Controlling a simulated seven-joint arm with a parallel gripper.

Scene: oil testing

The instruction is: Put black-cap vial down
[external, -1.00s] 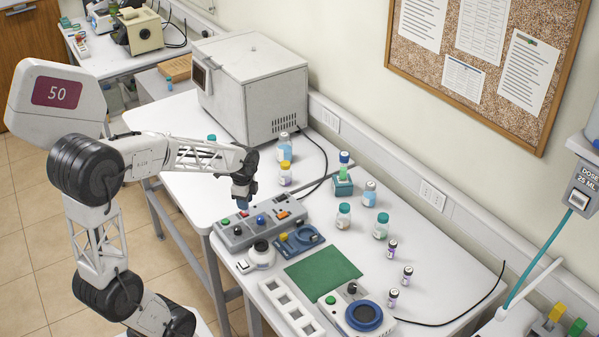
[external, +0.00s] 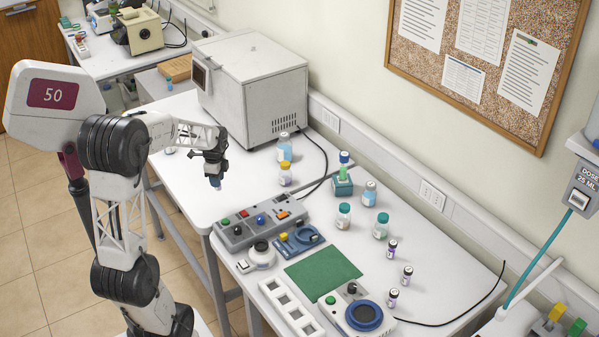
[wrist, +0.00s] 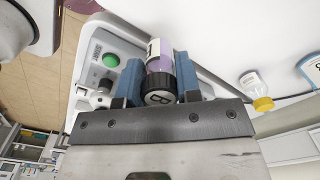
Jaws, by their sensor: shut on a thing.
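My gripper (external: 215,180) hangs pointing down over the white table, in front of the big grey box machine and behind the grey control panel. In the wrist view its two blue fingers (wrist: 158,80) are shut on the black-cap vial (wrist: 160,55). The vial has a marked black cap nearest the camera and a purple and white body beyond it. In the external view the vial is small and mostly hidden by the fingers. It appears to be held above the table.
The grey control panel (external: 238,234) with coloured buttons stands in front of my gripper. Yellow-cap vial (external: 285,175) and blue vial (external: 285,150) stand to its right, by the grey box machine (external: 265,95). The green mat (external: 322,274) is bare. White tabletop (external: 190,190) is clear around my gripper.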

